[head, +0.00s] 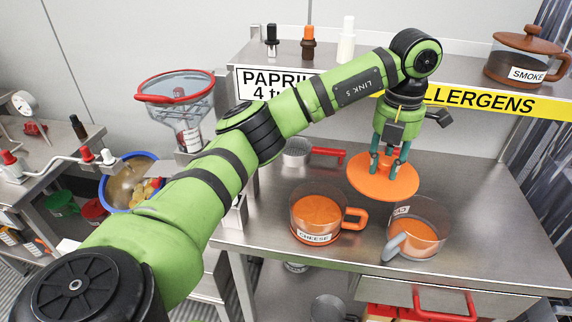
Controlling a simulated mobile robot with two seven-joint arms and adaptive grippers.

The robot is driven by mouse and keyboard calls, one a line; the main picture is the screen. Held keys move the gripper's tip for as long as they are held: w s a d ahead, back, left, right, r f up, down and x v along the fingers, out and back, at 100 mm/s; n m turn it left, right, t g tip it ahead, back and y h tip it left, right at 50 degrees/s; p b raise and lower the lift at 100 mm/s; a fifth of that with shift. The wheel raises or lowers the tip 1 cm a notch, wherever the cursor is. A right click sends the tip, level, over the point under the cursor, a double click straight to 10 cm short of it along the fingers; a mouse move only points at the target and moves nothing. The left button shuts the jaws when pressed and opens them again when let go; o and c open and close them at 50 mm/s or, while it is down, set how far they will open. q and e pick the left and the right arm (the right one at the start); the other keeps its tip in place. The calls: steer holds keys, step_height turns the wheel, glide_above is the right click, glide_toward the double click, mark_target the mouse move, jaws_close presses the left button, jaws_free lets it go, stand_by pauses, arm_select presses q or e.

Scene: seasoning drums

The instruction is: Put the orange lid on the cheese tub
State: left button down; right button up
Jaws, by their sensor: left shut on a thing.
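The orange lid (383,183) is a flat round disc. My left gripper (388,165) is shut on it from above and holds it, with the lid close to level. It appears above the steel counter, behind and to the right of the cheese tub. The cheese tub (318,219) is a clear tub with orange contents, an orange handle on its right side and a CHEESE label. It stands upright on the counter, and its top looks uncovered. The lid is apart from the tub. My right gripper does not show.
A second clear tub (417,230) with a grey handle stands right of the cheese tub. A small pan (299,151) with a red handle sits behind. The lidded SMOKE tub (526,58) and several bottles stand on the raised shelf. The counter's right side (490,220) is clear.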

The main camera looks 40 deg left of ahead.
arm_select(q)
steer(key=s+a+f+p, duration=0.4)
steer(key=s+a+f, duration=0.2)
steer(key=a+f, duration=0.5)
steer(key=shift+p, duration=0.35)
steer(key=shift+d+f, duration=0.1)
steer(key=c, duration=1.3)
jaws_free()
steer(key=shift+f, duration=0.1)
steer(key=o, duration=0.4)
step_height(320, 180, up, 12)
steer(key=shift+r+b, duration=0.2)
steer(key=shift+b, duration=0.7)
